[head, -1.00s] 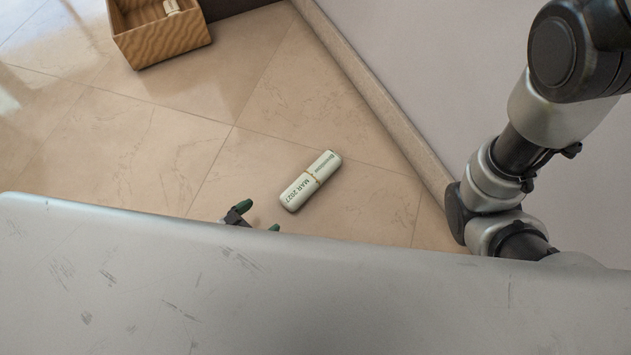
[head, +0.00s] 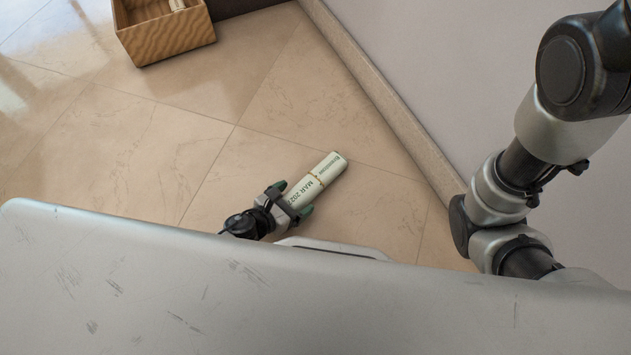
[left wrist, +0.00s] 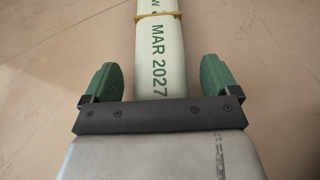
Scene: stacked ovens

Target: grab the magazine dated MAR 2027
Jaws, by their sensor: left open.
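The magazine (head: 321,178) is a pale rolled tube with a yellow band and green print reading MAR 2027. It lies on the tiled floor. My left gripper (head: 291,198) is open, with its two green-tipped fingers on either side of the roll's near end. In the left wrist view the magazine (left wrist: 161,50) runs between the open fingers (left wrist: 162,80), with a gap on each side. Its near end is hidden behind the gripper's dark bar. An arm of mine shows at the right of the head view, but its gripper is out of sight.
A wavy-patterned wooden box (head: 165,35) with a pale rolled item (head: 177,5) in it stands at the top left. A baseboard (head: 385,95) and pale wall run along the right. The tiled floor around the magazine is clear.

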